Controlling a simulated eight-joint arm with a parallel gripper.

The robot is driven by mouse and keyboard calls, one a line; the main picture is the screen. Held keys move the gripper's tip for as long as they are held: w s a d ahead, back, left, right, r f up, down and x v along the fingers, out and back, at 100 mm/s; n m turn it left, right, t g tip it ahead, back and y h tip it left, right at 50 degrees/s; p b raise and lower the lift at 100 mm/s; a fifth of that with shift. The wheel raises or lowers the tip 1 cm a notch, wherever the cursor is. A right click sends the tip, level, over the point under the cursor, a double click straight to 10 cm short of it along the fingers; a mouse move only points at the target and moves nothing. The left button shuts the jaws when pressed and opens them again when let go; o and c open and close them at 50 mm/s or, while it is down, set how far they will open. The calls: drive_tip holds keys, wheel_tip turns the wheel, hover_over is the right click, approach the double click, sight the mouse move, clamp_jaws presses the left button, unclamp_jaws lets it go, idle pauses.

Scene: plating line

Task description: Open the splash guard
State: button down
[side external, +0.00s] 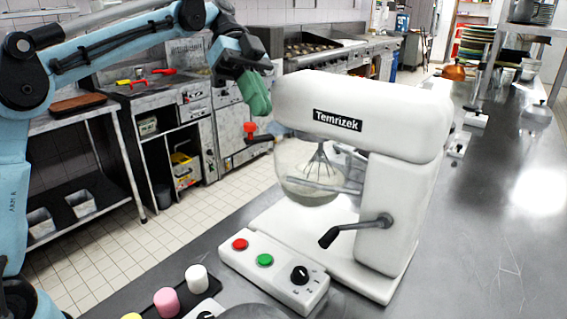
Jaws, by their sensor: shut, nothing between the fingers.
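A white stand mixer (370,110) labelled Temrizek stands on the steel counter. A clear, see-through guard (292,160) seems to wrap the front of its bowl area, around a wire whisk (322,168); its edges are hard to tell from the bowl. A red knob on a short dark stub (250,129) sticks out left of the guard; how it joins the guard is unclear. My gripper (257,105), with green fingers, is shut and empty. It points down just above the red knob in the picture; I cannot tell whether they touch.
A control box (272,270) with red and green buttons and a black dial sits before the mixer. A black-tipped lever (355,229) juts from the mixer's column. White and pink cylinders (166,301) stand at the front.

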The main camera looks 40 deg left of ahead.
drive_tip(key=s+d+f+m+y, duration=0.1)
drive_tip(key=s+d+f+y, duration=0.15)
drive_tip(key=d+y, duration=0.45)
wheel_tip(320, 180, up, 7)
drive_tip(key=d+m+t+y, duration=0.2)
drive_tip(key=m+t+y, duration=0.1)
drive_tip(key=t+y, duration=0.55)
drive_tip(key=shift+g+y, duration=0.85)
drive_tip(key=shift+g, duration=0.1)
drive_tip(key=shift+w+a+r+x, duration=0.1)
drive_tip(key=shift+a+r+x, duration=0.2)
drive_tip(key=shift+x, duration=1.95)
drive_tip(key=shift+w+a+r+x, duration=0.1)
drive_tip(key=shift+a+r+x, duration=0.15)
drive_tip(key=shift+x, duration=1.95)
drive_tip(key=shift+w+a+r+x, duration=0.1)
drive_tip(key=shift+a+r+x, duration=0.15)
drive_tip(key=shift+x, duration=2)
drive_tip(key=a+m+t, duration=0.1)
drive_tip(key=a, duration=0.1)
drive_tip(key=w+a+m+h, duration=0.1)
drive_tip(key=a+m, duration=0.1)
drive_tip(key=shift+w+a+t, duration=0.15)
drive_tip(key=shift+w+t, duration=0.1)
drive_tip(key=shift+t, duration=0.15)
drive_tip(key=shift+w+a, duration=0.3)
drive_tip(key=shift+a, duration=0.05)
